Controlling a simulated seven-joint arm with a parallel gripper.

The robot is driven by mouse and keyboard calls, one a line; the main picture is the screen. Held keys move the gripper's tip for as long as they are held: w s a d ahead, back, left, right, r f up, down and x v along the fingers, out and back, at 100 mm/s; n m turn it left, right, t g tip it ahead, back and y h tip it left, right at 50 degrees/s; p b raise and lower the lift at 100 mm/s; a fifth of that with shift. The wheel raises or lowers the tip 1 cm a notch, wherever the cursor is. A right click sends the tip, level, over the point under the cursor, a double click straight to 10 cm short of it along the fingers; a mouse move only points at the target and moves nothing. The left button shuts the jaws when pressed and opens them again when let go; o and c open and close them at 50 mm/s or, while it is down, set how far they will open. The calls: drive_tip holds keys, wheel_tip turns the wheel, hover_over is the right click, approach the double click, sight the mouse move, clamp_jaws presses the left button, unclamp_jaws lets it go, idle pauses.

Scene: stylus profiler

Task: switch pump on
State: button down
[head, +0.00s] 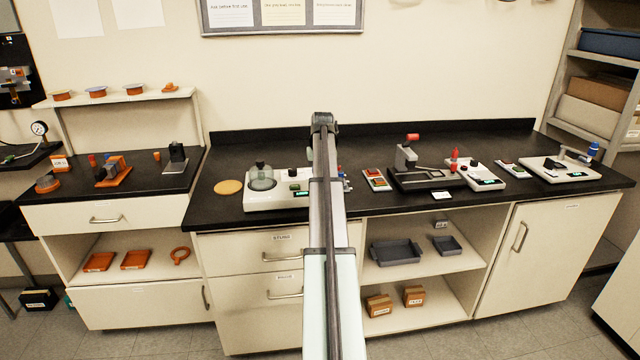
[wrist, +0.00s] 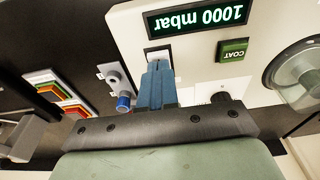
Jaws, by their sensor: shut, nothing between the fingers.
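The white vacuum unit (head: 280,201) stands on the black bench in the head view, left of my arm, which hides its right part. In the wrist view its white panel (wrist: 205,57) appears upside down, with a display (wrist: 197,18) reading 1000 mbar, a green COAT button (wrist: 233,50) and a black knob (wrist: 221,97). My gripper (wrist: 158,66) has its blue fingers shut and empty. The fingertips are over or at a small white switch plate (wrist: 158,54) below the display. The fingers hide much of it, so its position and any contact cannot be told.
A grey fitting with a blue end (wrist: 119,88) is close left of my fingers in the wrist view. A glass chamber (wrist: 300,75) is at right; it also shows in the head view (head: 262,178). Coloured blocks (head: 375,180) and other instruments (head: 430,178) stand right of my arm.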

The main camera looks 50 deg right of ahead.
drive_tip(key=shift+f, duration=0.45)
idle(0.3)
drive_tip(key=shift+r, duration=3.55)
